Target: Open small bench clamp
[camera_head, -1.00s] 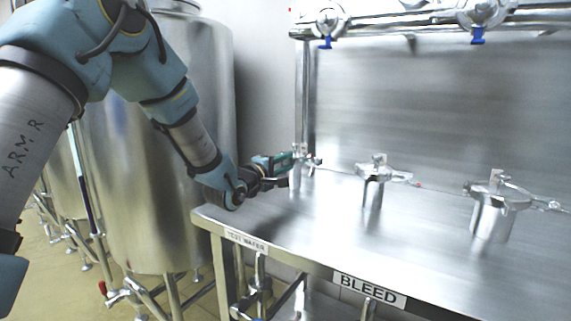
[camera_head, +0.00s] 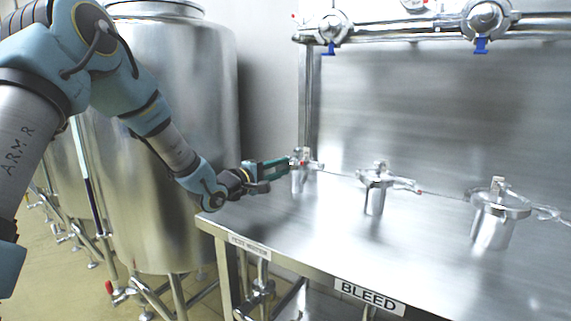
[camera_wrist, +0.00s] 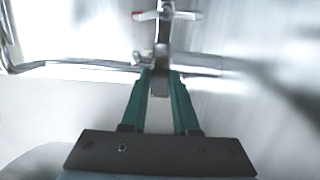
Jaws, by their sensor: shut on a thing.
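The small bench clamp (camera_head: 299,178) is the leftmost of three metal clamp fittings on the steel bench. It stands upright near the bench's left end. My gripper (camera_head: 287,162) reaches it from the left, with its green fingers at the clamp's upper part. In the wrist view my gripper (camera_wrist: 159,80) is shut on a narrow metal piece of the clamp (camera_wrist: 158,86), between the fingertips. A thin metal bar and a cross-piece with a red end (camera_wrist: 140,15) lie beyond the fingertips. Whether the clamp is open is too small to tell.
A medium clamp (camera_head: 374,198) and a large clamp (camera_head: 493,228) stand to the right along the bench (camera_head: 420,260). A big steel tank (camera_head: 170,130) is close to my arm on the left. A pipe with blue-handled valves (camera_head: 400,29) runs above the back panel.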

